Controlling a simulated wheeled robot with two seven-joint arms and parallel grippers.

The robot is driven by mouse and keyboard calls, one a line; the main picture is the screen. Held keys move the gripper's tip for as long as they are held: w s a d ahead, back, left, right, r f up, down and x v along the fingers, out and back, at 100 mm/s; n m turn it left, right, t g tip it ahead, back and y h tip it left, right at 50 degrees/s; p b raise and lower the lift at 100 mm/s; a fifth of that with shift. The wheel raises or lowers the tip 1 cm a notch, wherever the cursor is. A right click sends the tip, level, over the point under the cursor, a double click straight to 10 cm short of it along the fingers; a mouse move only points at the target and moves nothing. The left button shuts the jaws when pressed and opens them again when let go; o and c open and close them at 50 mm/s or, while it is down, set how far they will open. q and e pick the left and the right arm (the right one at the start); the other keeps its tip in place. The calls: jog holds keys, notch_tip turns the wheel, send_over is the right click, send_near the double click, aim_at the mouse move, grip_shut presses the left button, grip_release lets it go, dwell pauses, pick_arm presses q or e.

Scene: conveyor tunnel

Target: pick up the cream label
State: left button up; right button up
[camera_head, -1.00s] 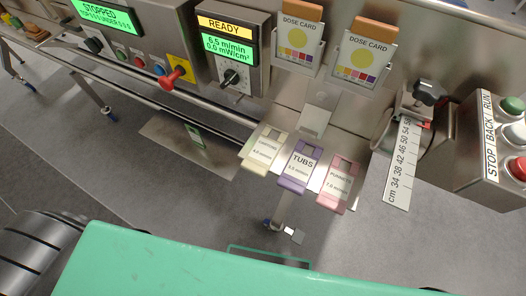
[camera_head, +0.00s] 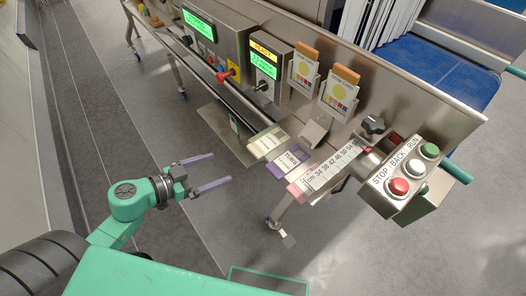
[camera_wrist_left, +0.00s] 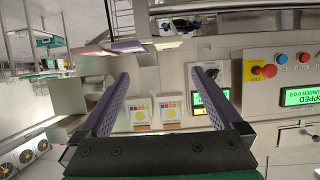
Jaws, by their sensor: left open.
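The cream label (camera_head: 267,143) lies on a small shelf at the machine's front edge, leftmost of three labels in the head view. The purple TUBS label (camera_head: 289,160) is beside it, and the pink label (camera_head: 298,189) is partly hidden by the ruler. My left gripper (camera_head: 221,168) is open and empty, left of the cream label and apart from it, with its fingers pointing towards the machine. In the left wrist view, the cream label (camera_wrist_left: 168,43) appears edge-on beyond the open fingers. My right gripper is not in view.
A ruler (camera_head: 331,167) juts out beside the labels. The STOP/BACK/RUN button box (camera_head: 402,181) is at right. Dose cards (camera_head: 340,92) stand behind the labels. A red knob (camera_head: 223,75) sticks out of the panel at left. Open floor lies in front of the machine.

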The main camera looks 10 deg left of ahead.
pick_arm(q)
send_near(253, 151)
jog(key=x, duration=0.8)
jog(key=shift+w+d+f, duration=0.1)
jog(key=shift+w, duration=0.05)
jog(key=c, duration=1.1)
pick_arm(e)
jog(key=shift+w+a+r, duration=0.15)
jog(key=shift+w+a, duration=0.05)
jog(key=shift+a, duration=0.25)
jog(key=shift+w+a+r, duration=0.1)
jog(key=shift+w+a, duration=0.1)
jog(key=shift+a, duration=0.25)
